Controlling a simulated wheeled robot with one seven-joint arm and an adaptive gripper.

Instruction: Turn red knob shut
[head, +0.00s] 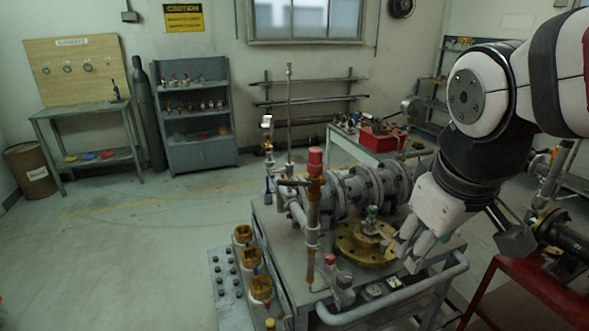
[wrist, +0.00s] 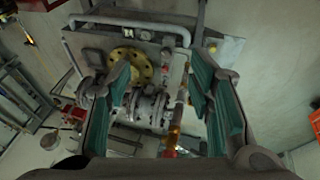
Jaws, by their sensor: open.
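A red knob (head: 315,160) caps an upright pipe on the valve bench, with a brass fitting just below it. A smaller red knob (head: 330,259) sits low at the bench's front. I cannot tell which one the task means. In the wrist view a red top (wrist: 168,153) shows at the lower middle, beside a brass fitting. My gripper (head: 457,248) is open and empty, to the right of both red knobs and apart from them, near the round brass flange (head: 365,243). In the wrist view the teal-padded fingers of my gripper (wrist: 160,72) stand wide apart, with the bench between and beyond them.
Grey flanged pipes (head: 365,187) run along the back of the bench. A grey rail (head: 395,298) bounds its front right. Brass rings (head: 250,258) stand on a side panel at left. A red stand (head: 535,300) with pipework is at right. The left floor is clear.

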